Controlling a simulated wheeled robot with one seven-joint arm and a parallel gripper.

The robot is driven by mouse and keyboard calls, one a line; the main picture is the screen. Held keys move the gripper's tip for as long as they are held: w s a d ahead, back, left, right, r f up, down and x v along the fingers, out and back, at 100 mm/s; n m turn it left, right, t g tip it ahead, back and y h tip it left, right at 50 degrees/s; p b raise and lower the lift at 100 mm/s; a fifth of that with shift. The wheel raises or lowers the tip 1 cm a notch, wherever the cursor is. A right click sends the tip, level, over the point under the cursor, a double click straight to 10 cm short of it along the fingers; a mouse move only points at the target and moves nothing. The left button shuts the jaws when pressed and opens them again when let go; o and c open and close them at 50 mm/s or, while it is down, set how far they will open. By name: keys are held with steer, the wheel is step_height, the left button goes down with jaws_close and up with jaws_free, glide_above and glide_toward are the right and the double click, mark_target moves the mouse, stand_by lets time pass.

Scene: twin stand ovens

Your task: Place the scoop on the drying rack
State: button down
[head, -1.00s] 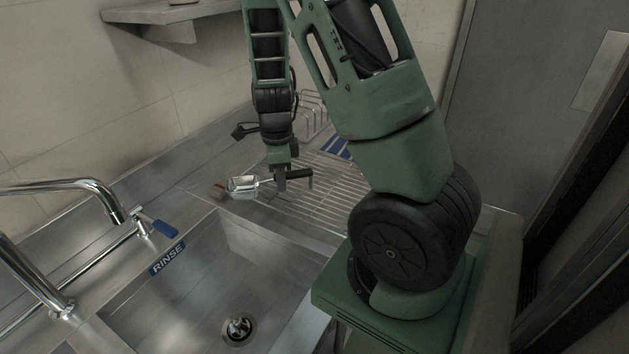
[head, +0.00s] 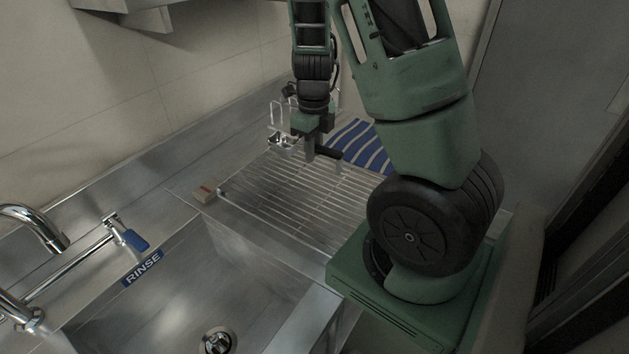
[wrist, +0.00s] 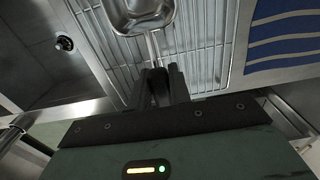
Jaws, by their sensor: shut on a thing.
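My gripper (head: 311,153) is shut on the black handle (head: 328,154) of a metal scoop. The scoop's shiny bowl (head: 281,142) points left, partly behind the gripper in the head view. In the wrist view the bowl (wrist: 140,14) shows beyond the fingers (wrist: 160,85), joined by a thin metal neck. The drying rack (head: 275,208), a flat grid of metal wires, lies beneath, and the scoop is over its far part. It also shows in the wrist view (wrist: 205,55). I cannot tell whether the scoop touches the wires.
A blue striped cloth (head: 365,147) lies right of the rack. Upright wire loops (head: 279,112) stand at its far side. A small brown-red block (head: 204,192) sits near its left corner. The sink (head: 190,290) and tap (head: 38,225) are at the left. Most of the rack is clear.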

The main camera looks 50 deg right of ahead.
steer(key=f+b, duration=0.1)
steer(key=f, duration=0.4)
steer(key=shift+d, duration=0.2)
steer(key=shift+f, duration=2.5)
steer(key=shift+f+b, duration=0.2)
steer(key=shift+b, duration=0.15)
steer(key=c, duration=1.3)
jaws_free()
steer(key=shift+r, duration=0.15)
